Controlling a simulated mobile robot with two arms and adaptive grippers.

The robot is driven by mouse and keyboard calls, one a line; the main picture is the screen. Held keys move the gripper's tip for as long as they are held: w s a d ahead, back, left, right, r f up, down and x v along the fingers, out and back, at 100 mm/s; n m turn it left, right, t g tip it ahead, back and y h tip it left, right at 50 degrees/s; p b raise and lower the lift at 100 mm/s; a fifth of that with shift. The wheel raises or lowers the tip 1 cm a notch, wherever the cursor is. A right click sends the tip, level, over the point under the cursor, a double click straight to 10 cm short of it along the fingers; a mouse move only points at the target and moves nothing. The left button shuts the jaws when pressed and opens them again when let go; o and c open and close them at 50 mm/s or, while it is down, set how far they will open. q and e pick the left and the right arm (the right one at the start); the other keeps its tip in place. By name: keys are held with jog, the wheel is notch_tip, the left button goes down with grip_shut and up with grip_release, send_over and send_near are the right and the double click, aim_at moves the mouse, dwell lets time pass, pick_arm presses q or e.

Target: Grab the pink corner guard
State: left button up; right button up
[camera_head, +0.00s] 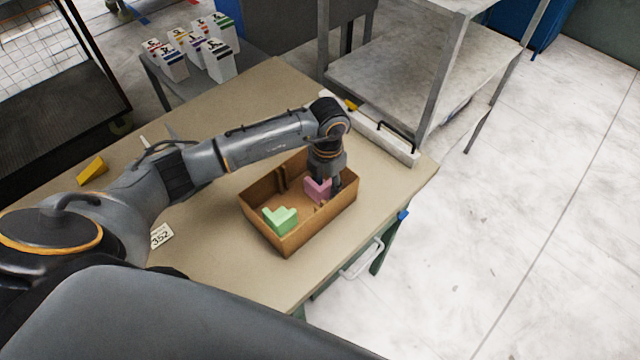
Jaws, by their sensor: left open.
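The pink corner guard (316,190) lies in the far right part of an open brown cardboard box (292,239) on the table. My left gripper (327,192) points down into the box, right at the pink guard, and hides part of it. Its jaws are open; whether a finger touches the guard cannot be told. A green corner guard (280,219) lies in the near left part of the same box. My right gripper is not in view.
The box stands on a beige table (215,265) near its right edge. A yellow block (92,170) and a card marked 352 (161,236) lie to the left. A metal shelf rack (410,60) stands behind, and several white containers (190,45) stand at the back left.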

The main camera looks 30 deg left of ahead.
pick_arm(q)
jog(key=shift+f, duration=0.15)
grip_shut()
